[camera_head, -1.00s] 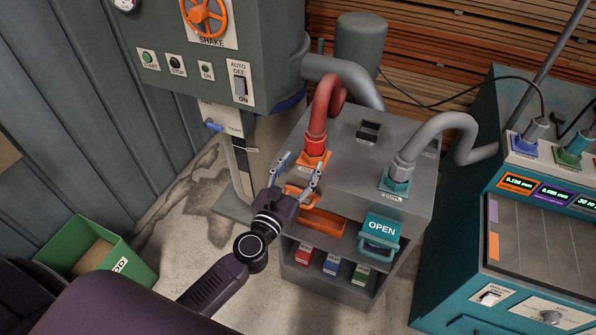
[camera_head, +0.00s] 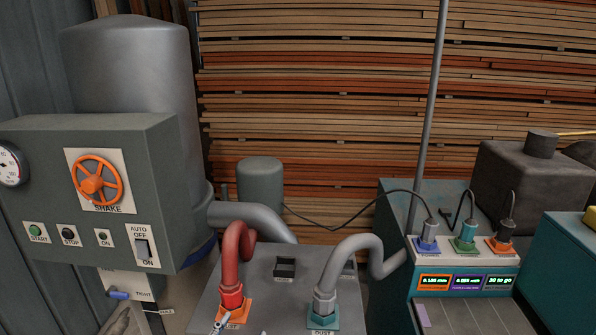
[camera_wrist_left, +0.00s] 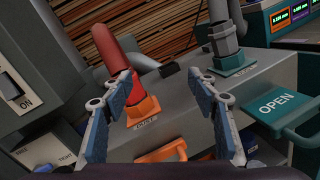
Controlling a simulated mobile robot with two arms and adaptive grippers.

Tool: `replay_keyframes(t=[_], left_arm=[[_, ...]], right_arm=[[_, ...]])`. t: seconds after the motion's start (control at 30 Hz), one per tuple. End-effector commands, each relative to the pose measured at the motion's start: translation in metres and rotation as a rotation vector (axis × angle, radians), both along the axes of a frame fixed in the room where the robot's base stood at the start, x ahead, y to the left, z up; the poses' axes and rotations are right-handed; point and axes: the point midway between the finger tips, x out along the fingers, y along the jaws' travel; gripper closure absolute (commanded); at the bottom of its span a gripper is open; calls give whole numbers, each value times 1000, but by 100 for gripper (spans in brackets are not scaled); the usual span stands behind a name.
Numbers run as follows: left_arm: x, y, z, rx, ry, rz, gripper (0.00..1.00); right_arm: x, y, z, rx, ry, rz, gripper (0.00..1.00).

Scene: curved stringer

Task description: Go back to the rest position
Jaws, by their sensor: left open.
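My left gripper (camera_wrist_left: 162,78) shows in the left wrist view with its two blue-padded fingers apart and nothing between them. It faces the front of the grey cabinet (camera_wrist_left: 180,105), near the orange handle (camera_wrist_left: 160,152) and the orange base of the red hose (camera_wrist_left: 143,110). I cannot tell the exact gap to them. In the head view only a fingertip (camera_head: 219,324) shows at the bottom edge, by the red hose (camera_head: 232,270). The rest of the left arm is out of that view. My right gripper is in neither view.
A grey hose (camera_head: 345,260) rises from the cabinet top. A teal OPEN flap (camera_wrist_left: 275,108) stands out at the right. A control box (camera_head: 100,220) with an orange wheel is at the left. A teal machine (camera_head: 400,225) with displays is at the right. Stacked boards (camera_head: 320,100) fill the back.

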Motion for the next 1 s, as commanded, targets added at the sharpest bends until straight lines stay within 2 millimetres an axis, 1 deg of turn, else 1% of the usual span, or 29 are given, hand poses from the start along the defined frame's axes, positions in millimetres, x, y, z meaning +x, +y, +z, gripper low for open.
replay_keyframes(t=[0.03, 0.07, 0.1, 0.17, 0.2, 0.27, 0.3, 0.33, 0.4, 0.47, 0.5, 0.6, 0.7, 0.8, 0.97, 1.0], left_arm=[[-13, -23, 5, 146, -38, -80, 46], [-22, -37, 6, 255, -65, -134, 46], [-35, -55, 5, 402, -102, -204, 46], [-56, -76, -2, 627, -155, -307, 46], [-69, -87, -9, 776, -188, -374, 46], [-90, -97, -24, 997, -230, -477, 46], [-104, -100, -36, 1143, -255, -546, 46], [-114, -100, -46, 1251, -271, -599, 46], [-138, -92, -69, 1491, -296, -728, 46], [-156, -79, -86, 1669, -304, -837, 46], [-168, -68, -96, 1770, -302, -906, 46], [-192, -39, -115, 1969, -286, -1066, 46], [-214, -12, -125, 2107, -259, -1210, 46], [-234, 16, -131, 2211, -220, -1349, 46], [-268, 59, -133, 2321, -144, -1572, 46], [-271, 64, -139, 2327, -134, -1607, 46]], right_arm=[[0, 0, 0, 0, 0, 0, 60], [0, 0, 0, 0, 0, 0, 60], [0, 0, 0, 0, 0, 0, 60], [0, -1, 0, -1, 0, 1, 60], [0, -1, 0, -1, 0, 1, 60], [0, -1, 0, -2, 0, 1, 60], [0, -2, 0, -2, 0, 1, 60], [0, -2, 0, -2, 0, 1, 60], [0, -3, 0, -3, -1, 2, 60], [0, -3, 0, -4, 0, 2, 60], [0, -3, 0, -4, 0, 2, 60], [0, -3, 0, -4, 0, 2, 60], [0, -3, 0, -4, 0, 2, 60], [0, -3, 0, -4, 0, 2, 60], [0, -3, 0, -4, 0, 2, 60], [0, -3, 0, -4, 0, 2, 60]])
